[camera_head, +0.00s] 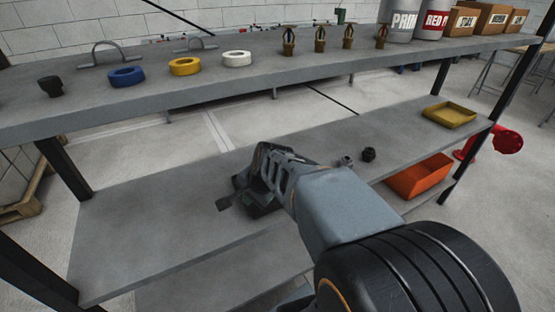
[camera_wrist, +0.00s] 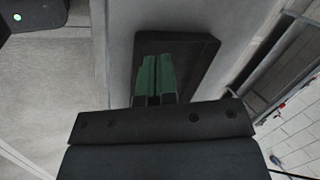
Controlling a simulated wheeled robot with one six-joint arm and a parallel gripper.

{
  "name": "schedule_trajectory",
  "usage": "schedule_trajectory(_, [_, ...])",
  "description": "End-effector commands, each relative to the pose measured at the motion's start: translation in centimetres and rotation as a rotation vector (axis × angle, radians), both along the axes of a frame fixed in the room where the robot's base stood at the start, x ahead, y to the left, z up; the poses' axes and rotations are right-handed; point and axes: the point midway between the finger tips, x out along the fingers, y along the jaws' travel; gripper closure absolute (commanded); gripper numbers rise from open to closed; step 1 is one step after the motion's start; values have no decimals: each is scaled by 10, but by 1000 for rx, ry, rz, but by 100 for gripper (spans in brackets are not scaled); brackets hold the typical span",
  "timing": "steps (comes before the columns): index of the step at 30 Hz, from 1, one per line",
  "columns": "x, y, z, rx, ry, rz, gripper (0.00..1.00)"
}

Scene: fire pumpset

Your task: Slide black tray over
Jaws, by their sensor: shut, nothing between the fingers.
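The black tray (camera_wrist: 200,68) is a shallow rectangular tray lying on the grey middle shelf. In the wrist view its far rim and right side show; its near part is hidden behind my wrist. My gripper (camera_wrist: 154,60) has green fingers that are closed together and appear over the inside of the tray, with nothing between them. I cannot tell whether they touch its floor or wall. In the head view the tray is a dark shape mostly hidden by my arm and gripper.
The middle shelf (camera_head: 150,220) is clear to the left of my gripper. The upper shelf (camera_head: 200,85) holds tape rolls and cans above.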

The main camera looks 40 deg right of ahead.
Motion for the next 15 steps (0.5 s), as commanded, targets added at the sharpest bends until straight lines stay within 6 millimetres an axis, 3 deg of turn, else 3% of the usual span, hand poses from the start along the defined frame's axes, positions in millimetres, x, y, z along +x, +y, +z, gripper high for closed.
schedule_trajectory(1, [12, -24, -4, 109, -15, -233, 100])
schedule_trajectory(6, [40, -98, -6, 483, -92, -944, 100])
schedule_trajectory(12, [45, -173, -9, 828, -183, -1506, 100])
schedule_trajectory(15, [44, -196, -11, 934, -214, -1658, 100])
